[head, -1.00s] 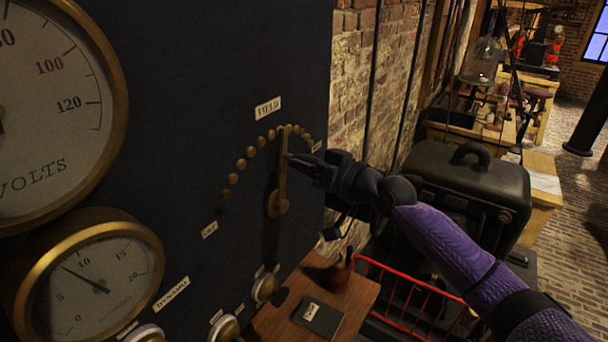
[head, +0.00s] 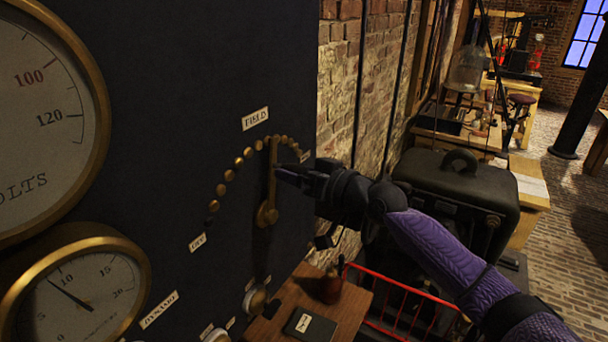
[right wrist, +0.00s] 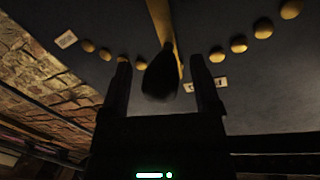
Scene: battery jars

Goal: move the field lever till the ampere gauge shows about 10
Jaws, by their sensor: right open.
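The brass field lever (head: 272,180) stands nearly upright on the dark panel, its top at the arc of brass studs below the FIELD label (head: 255,118). My right gripper (head: 284,174) is at the lever's upper part, coming from the right. In the right wrist view its fingers (right wrist: 160,85) are apart, with the lever's dark handle (right wrist: 160,77) between them; I cannot tell whether either finger touches it. The ampere gauge (head: 82,300) is at the lower left; its needle points a little below the 10 mark. My left gripper is not in view.
A large volts gauge (head: 45,120) is above the ampere gauge. Below the lever, a wooden shelf (head: 337,318) bears a dark plate (head: 310,322) and a reddish-brown object (head: 331,286).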

